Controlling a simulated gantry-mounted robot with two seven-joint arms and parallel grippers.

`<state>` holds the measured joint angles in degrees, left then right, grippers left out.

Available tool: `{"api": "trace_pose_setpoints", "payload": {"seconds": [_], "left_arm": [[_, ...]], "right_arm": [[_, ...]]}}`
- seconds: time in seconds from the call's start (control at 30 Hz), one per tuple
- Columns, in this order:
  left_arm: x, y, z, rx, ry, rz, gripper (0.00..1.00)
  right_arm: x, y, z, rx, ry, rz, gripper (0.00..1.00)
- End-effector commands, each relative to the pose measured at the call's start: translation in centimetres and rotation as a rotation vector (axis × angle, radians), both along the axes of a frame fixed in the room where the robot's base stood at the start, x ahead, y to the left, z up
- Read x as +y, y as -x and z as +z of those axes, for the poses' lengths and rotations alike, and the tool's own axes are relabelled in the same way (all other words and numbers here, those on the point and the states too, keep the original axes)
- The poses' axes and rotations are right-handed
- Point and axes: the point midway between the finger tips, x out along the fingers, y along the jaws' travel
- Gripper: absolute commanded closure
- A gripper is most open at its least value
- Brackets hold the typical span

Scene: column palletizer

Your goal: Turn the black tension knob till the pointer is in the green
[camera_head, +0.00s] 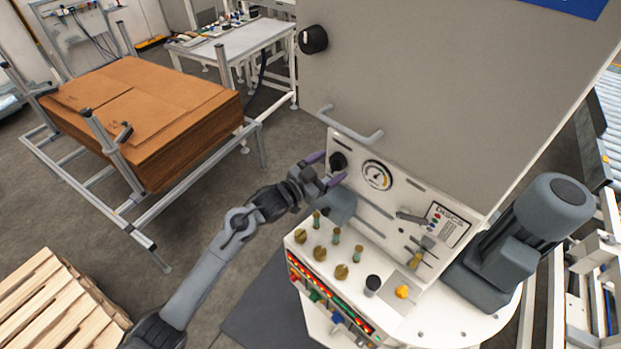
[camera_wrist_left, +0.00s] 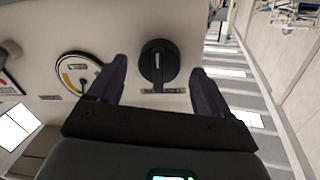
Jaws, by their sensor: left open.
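The black tension knob (camera_head: 338,161) sits on the cream panel, left of the round white gauge (camera_head: 377,175). In the left wrist view the knob (camera_wrist_left: 158,62) has a pale line upright on its face. The gauge (camera_wrist_left: 77,72) there is partly behind a finger; a yellow-orange arc shows, but the pointer's exact place is too small to tell. My left gripper (camera_head: 327,168) is open, with its purple fingertips (camera_wrist_left: 157,76) on either side of the knob; I cannot tell whether they touch it. My right gripper is not in view.
A grey handle (camera_head: 350,124) juts out above the knob. A black rotary switch (camera_head: 313,39) is higher on the grey cabinet. A lever (camera_head: 412,218) is right of the gauge. A console (camera_head: 318,268) with several brass-coloured knobs stands below. Cardboard sheets (camera_head: 150,110) lie at left.

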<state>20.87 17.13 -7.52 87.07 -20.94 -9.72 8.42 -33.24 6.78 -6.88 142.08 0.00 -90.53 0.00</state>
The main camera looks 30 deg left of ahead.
Motion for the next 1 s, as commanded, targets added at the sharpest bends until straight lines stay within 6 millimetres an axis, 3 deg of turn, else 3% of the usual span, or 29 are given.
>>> {"api": "trace_pose_setpoints", "payload": {"seconds": [0.5,0.7,1.0], "left_arm": [[3.1,7.5,-0.1,0.002,-0.002,0.001,0.21],[3.5,8.6,0.1,0.001,-0.003,0.0,0.21],[3.6,8.6,0.1,0.002,-0.002,0.0,0.21]], "right_arm": [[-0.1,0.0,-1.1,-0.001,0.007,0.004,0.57],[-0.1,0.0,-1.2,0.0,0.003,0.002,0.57],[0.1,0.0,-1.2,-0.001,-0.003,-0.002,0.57]]}}
